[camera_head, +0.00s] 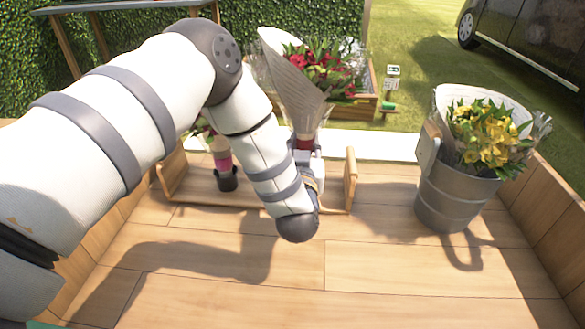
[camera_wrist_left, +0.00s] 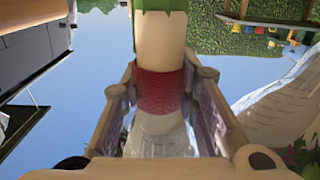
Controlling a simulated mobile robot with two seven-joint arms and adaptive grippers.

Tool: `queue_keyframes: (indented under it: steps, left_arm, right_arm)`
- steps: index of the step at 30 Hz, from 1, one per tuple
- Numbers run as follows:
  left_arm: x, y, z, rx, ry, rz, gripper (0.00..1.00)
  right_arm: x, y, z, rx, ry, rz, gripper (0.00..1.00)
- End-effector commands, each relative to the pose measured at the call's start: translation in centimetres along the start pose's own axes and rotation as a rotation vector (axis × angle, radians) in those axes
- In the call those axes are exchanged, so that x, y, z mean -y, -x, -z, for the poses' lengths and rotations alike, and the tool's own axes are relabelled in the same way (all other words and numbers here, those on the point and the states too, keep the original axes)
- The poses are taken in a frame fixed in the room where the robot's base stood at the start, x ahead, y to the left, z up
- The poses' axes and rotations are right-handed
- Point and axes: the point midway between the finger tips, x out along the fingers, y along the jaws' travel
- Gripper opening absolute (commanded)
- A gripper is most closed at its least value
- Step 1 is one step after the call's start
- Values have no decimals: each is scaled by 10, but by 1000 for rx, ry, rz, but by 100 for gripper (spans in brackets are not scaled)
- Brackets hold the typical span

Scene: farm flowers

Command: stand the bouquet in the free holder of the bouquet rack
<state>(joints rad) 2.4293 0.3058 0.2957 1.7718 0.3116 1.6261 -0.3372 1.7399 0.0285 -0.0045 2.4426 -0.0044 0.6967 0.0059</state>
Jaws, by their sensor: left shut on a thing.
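The bouquet (camera_head: 322,72), red flowers in a pale paper wrap, is held upright, leaning slightly, above the rack's right half. My left gripper (camera_head: 308,156) is shut around its lower part. In the left wrist view the gripper (camera_wrist_left: 164,98) has a finger on each side of the bouquet's dark red band (camera_wrist_left: 160,88). The bouquet rack (camera_head: 351,178) is a low wooden frame on the planks. Its left holder, a dark cup (camera_head: 228,181), has a pink-wrapped bouquet (camera_head: 220,158) in it, partly behind my arm. The free holder is hidden behind my arm and gripper.
A grey metal bucket (camera_head: 447,205) with a yellow bouquet (camera_head: 484,137) stands right of the rack. Wooden side walls (camera_head: 556,208) edge the plank floor (camera_head: 400,270), clear in front.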

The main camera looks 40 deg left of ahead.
Motion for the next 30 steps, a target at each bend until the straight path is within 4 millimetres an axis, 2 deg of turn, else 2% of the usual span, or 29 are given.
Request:
queue_keyframes:
  steps: [1,8,10,12,14,25,26,28,30]
  left_arm:
    - [7,-4,-10,-1,-1,4,0]
    - [23,-12,-29,-3,0,2,0]
    - [32,-15,-41,-1,-2,3,0]
    - [32,-15,-60,2,-3,0,0]
    - [32,-15,-70,0,-2,1,0]
    - [31,-16,-72,-4,1,0,0]
    - [31,-15,-72,-2,1,0,32]
    - [31,-15,-72,-2,1,0,48]
    - [31,-15,-72,-2,1,0,48]
  right_arm:
    - [0,-4,1,5,0,0,40]
    - [0,-8,2,10,0,0,40]
    - [0,-11,3,14,0,0,40]
    - [0,-17,5,22,0,-1,40]
    - [0,-20,6,26,0,-1,40]
    - [0,-20,6,26,0,-1,40]
    - [0,-20,6,26,0,-1,40]
    - [0,-20,6,26,0,-1,40]
    - [0,-20,6,25,0,-1,40]
